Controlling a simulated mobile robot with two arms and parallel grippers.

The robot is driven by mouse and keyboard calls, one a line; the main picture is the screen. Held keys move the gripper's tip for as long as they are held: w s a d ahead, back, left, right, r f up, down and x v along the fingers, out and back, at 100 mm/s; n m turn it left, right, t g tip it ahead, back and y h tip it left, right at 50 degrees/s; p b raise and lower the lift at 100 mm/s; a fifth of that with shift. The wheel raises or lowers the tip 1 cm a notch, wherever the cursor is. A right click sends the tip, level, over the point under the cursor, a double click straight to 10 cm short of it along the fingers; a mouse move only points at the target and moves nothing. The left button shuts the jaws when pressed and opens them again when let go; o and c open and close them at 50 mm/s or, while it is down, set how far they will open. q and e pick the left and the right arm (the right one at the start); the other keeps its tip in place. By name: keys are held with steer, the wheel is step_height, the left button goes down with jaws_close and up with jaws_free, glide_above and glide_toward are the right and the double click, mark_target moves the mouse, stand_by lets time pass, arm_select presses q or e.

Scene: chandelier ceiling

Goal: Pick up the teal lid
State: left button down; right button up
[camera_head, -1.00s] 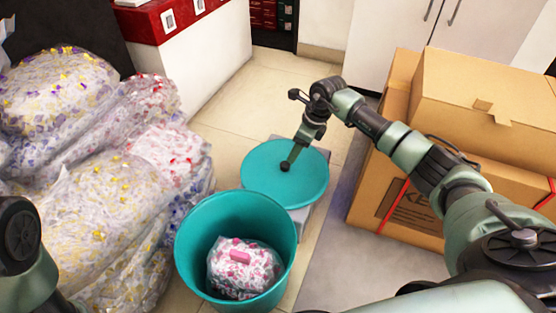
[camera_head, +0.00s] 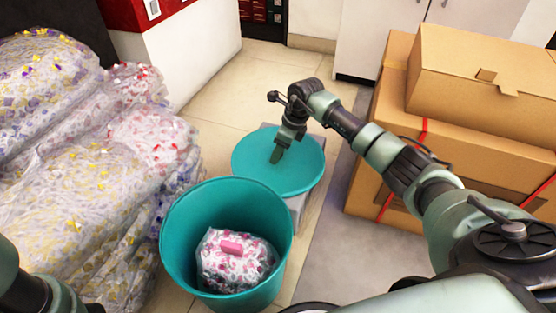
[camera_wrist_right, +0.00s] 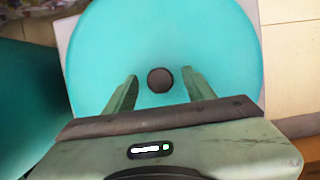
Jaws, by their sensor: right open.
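The teal lid (camera_head: 295,172) is a round disc lying on a pale grey block behind the teal bin. In the right wrist view the lid (camera_wrist_right: 170,40) fills the middle, with a dark round knob (camera_wrist_right: 160,80) at its centre. My right gripper (camera_head: 277,157) is over the lid and open. In the right wrist view its two fingers (camera_wrist_right: 159,84) stand on either side of the knob with gaps, not closed on it. In the head view the gripper hides the knob. My left arm shows at the lower left, but its gripper is out of view.
Stuffed clear bags (camera_head: 75,185) pile up at left. Cardboard boxes (camera_head: 480,90) stand at right, near my right arm.

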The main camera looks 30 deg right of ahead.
jaws_close()
